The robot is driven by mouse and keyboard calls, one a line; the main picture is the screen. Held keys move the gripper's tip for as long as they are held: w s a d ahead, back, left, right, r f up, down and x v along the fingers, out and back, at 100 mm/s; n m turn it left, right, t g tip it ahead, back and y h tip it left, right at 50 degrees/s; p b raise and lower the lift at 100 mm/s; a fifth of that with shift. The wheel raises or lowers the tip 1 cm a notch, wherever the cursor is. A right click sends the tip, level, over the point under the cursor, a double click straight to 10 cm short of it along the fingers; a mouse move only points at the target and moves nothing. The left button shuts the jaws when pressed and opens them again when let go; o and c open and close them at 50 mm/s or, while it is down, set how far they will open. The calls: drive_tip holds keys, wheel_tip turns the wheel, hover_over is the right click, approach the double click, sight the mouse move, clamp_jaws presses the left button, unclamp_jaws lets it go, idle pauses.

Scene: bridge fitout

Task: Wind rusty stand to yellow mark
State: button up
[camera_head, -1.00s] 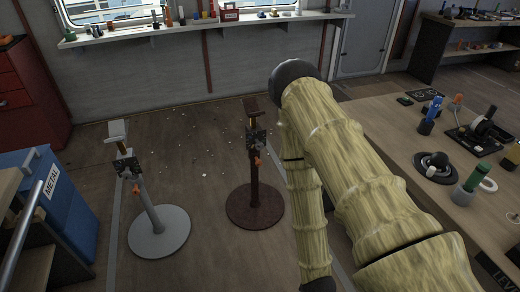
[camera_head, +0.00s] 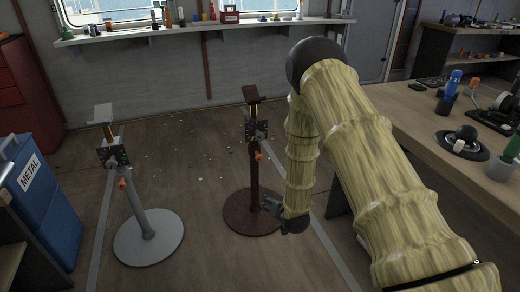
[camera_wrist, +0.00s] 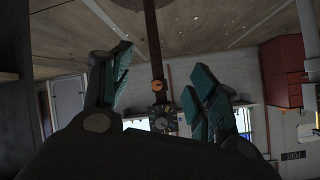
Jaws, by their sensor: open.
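The rusty stand (camera_head: 254,180) is dark red-brown, upright on a round base, with a flat top plate, a short yellowish post section below it, a dark geared block with a grey part, and an orange knob (camera_head: 258,156). My gripper (camera_head: 272,205) is low beside the pole's right side, open and empty. In the wrist view, which is upside down, the teal-padded fingers of my gripper (camera_wrist: 157,82) are apart, with the rusty pole (camera_wrist: 152,45), orange knob and dark block (camera_wrist: 162,118) seen between them, farther off. I cannot make out a separate yellow mark line.
A similar grey stand (camera_head: 143,215) is to the left. A blue METAL bin (camera_head: 45,205) is at far left, and a red cabinet (camera_head: 28,95) behind it. A workbench (camera_head: 405,130) with tools is to the right. Floor around the stands is open, with small pale scraps.

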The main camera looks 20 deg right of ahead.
drive_tip(key=w+d+r+m+t+b, duration=0.1)
drive_tip(key=w+r+t+b, duration=0.15)
drive_tip(key=w, duration=0.35)
drive_tip(key=w+d+r+t+b, duration=0.1)
drive_tip(key=w+r+b, duration=0.1)
drive_tip(key=w+b, duration=0.35)
drive_tip(key=m+t+b, duration=0.1)
drive_tip(key=t+b, duration=0.2)
approach(260, 139)
drive_tip(key=shift+y, duration=0.3)
drive_tip(key=w+b, duration=0.2)
drive_tip(key=w, duration=0.7)
drive_tip(key=shift+w+d+b, duration=0.15)
drive_tip(key=shift+w+b, duration=0.05)
drive_tip(key=shift+b, duration=0.15)
drive_tip(key=shift+w, duration=0.75)
drive_tip(key=c, duration=1)
